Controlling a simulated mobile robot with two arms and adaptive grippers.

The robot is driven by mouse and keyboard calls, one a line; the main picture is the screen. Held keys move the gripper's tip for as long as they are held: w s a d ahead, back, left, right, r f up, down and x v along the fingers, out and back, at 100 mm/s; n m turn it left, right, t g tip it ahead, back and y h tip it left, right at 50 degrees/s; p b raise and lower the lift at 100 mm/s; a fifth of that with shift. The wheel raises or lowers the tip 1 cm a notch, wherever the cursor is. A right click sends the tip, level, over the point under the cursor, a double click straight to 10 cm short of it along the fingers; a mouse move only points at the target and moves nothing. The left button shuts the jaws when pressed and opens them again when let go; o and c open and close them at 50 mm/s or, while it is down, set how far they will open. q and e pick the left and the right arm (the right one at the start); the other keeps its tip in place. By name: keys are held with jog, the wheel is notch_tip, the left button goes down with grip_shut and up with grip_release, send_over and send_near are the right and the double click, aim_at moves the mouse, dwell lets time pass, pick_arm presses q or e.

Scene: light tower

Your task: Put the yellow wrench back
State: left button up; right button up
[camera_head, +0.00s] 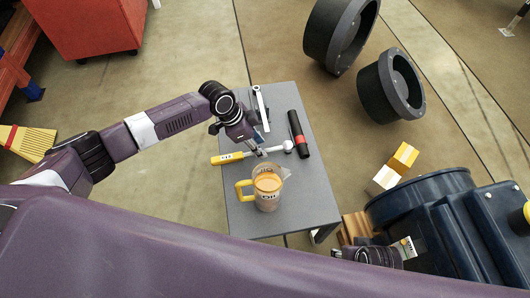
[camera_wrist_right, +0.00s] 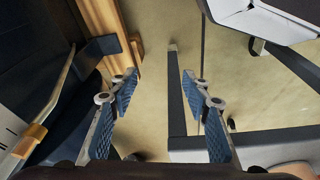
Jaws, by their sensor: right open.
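The yellow wrench (camera_head: 229,158) lies on the grey table, its yellow handle to the left and its silver shaft running right to a round head. My left gripper (camera_head: 259,151) points down at its shaft; whether the fingers touch or close on it is too small to tell. My right gripper (camera_wrist_right: 160,78) is open and empty in the right wrist view, with its blue finger pads apart. In the head view my right gripper (camera_head: 340,253) is low beside the table's right front corner, partly hidden.
The grey table (camera_head: 240,211) also carries a clear jug (camera_head: 268,190) with orange contents, a black cylinder with a red band (camera_head: 298,134) and a white-and-black tool (camera_head: 260,100). Dark blue machinery (camera_head: 440,215) stands right. Black rings (camera_head: 390,85) and a red cabinet (camera_head: 90,25) stand behind.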

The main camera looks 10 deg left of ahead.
pick_arm(q)
jog(key=shift+b+x, duration=0.3)
jog(key=shift+x, duration=1.3)
pick_arm(e)
jog(key=r, duration=0.3)
jog(key=shift+w+r, duration=0.1)
jog(key=shift+w, duration=0.1)
pick_arm(q)
jog(key=shift+c, duration=0.6)
grip_shut()
jog(key=shift+w, duration=0.1)
